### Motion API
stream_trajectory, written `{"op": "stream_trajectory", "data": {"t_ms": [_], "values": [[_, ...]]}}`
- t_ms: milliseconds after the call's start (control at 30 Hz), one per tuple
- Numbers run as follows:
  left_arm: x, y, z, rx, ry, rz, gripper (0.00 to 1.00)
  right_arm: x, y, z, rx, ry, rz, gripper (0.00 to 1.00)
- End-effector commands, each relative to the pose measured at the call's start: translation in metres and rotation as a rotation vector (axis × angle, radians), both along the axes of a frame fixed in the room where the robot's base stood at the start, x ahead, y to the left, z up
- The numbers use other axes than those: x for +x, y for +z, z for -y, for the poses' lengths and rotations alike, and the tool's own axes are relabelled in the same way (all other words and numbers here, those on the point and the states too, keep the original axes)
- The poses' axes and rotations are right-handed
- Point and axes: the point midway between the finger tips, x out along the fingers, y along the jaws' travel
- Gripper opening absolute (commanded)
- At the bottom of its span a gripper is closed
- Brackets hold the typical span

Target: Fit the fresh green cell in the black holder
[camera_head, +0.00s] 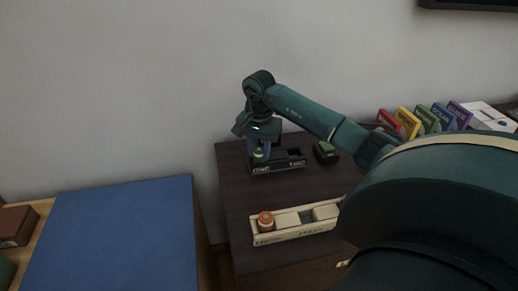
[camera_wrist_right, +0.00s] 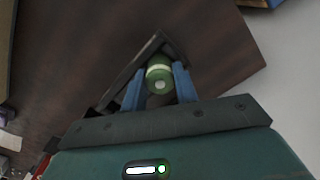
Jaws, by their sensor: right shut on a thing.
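My right gripper (camera_head: 261,147) points down over the left end of the black holder (camera_head: 292,164), which is marked ONE and TWO along its front. Its blue fingers are shut on the green cell (camera_head: 259,156). In the right wrist view the green cell (camera_wrist_right: 159,73) sits between the fingertips (camera_wrist_right: 159,86), its pale round end towards the camera. Dark walls of the black holder (camera_wrist_right: 125,78) show beside and behind it. The cell is at the ONE end; I cannot tell whether it is seated or just above. My left gripper is not in view.
A cream tray (camera_head: 294,236) at the front holds an orange-topped cell (camera_head: 265,221) and pale blocks. A small green-and-black object (camera_head: 325,151) lies right of the holder. Coloured boxes (camera_head: 427,119) stand at the back right. A blue-topped surface (camera_head: 115,235) is at left.

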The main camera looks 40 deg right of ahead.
Motion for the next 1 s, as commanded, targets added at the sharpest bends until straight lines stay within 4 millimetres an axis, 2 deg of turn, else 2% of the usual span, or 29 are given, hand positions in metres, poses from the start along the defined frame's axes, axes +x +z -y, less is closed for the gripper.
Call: {"op": "stream_trajectory", "data": {"t_ms": [33,300,500,633,767,1000], "values": [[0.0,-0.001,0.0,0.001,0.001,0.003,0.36,0.0,-0.002,0.0,-0.001,0.0,0.0,0.3],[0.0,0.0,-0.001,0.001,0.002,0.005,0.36,0.0,-0.001,0.0,0.0,0.0,0.0,0.51],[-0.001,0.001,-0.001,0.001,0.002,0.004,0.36,0.0,-0.001,0.0,0.0,0.0,0.0,0.51],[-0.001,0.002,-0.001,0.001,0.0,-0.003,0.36,0.0,0.007,0.0,-0.001,0.0,0.0,0.51],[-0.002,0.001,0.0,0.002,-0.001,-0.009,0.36,0.001,0.027,0.001,-0.004,-0.001,0.004,0.51],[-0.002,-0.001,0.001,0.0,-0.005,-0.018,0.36,0.001,0.08,0.001,-0.002,-0.002,0.005,0.51]]}}
